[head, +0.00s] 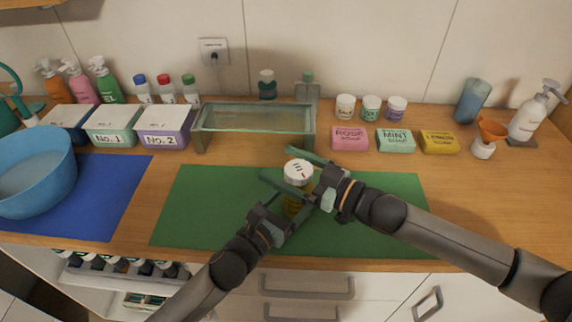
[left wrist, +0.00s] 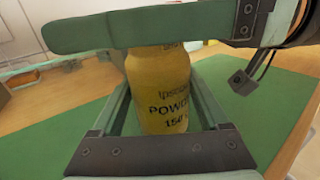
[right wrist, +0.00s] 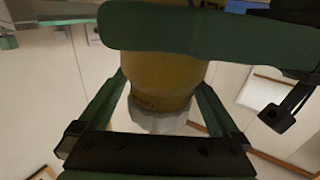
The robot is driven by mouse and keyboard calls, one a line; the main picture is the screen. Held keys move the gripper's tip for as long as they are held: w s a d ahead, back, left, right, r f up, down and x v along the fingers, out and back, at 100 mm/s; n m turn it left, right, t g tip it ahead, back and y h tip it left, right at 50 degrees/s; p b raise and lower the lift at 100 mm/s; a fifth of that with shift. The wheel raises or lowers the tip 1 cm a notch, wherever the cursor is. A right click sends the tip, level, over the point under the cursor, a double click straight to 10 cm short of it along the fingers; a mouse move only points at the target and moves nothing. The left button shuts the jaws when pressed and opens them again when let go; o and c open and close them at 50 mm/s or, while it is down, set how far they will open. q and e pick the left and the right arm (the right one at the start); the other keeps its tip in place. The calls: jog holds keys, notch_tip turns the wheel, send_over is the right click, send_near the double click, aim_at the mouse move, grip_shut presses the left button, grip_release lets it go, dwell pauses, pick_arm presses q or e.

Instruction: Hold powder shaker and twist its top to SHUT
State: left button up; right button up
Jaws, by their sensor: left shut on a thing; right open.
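The powder shaker (head: 298,173) has a yellow body and a white top with small red marks. It stands upright over the green mat (head: 190,215) in the head view. My left gripper (head: 283,192) is shut on its yellow body, which shows black lettering in the left wrist view (left wrist: 160,92). My right gripper (head: 312,172) is open, with its fingers on either side of the shaker near the white top. In the right wrist view the shaker (right wrist: 160,85) appears upside down between the right fingers (right wrist: 160,105). The lower body is partly hidden by the grippers.
A glass-topped stand (head: 255,120) is behind the mat. Soap boxes (head: 350,138) and small jars (head: 371,108) are at the back right. A blue basin (head: 40,180) sits on a blue mat (head: 110,200) at left.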

jog(key=c, duration=1.4)
